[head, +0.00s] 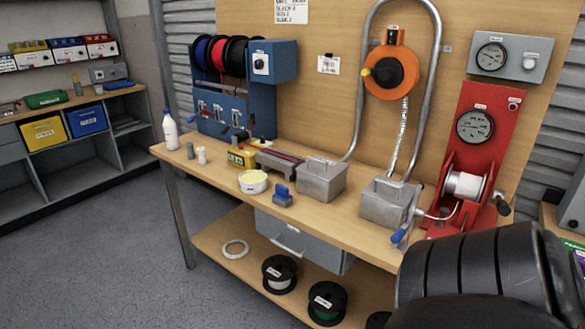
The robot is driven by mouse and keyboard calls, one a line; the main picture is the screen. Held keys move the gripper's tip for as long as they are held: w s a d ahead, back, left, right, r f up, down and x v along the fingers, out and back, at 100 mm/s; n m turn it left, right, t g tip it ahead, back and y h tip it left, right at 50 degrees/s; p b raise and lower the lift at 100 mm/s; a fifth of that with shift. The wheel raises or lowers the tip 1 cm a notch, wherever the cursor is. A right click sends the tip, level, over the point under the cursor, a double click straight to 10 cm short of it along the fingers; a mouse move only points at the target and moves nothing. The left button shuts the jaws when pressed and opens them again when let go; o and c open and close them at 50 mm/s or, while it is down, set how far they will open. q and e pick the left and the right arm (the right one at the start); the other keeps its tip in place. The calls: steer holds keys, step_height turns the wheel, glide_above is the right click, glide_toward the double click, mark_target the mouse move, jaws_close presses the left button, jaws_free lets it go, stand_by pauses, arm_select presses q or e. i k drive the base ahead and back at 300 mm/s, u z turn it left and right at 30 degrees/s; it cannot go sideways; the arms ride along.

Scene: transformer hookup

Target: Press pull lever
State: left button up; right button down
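A red stand with a round gauge (474,126) stands at the right end of the workbench. A white spool-like drum (465,185) sits low on it between red brackets. A black-handled crank (502,204) is on the stand's right side. I cannot tell from labels which part is named the pull lever. Neither gripper shows; a dark ribbed part of my own arm fills the bottom right corner.
A blue spool cabinet (231,108) stands at the back left. Floor on the left is clear.

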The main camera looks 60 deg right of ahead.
mark_target(498, 196)
steer(key=z, duration=0.8)
steer(key=i, duration=1.2)
steer(key=z, duration=1.5)
steer(key=i, duration=0.35)
steer(key=u, duration=0.95)
steer(key=k, duration=1.2)
steer(key=z, duration=1.3)
steer(key=i, duration=0.55)
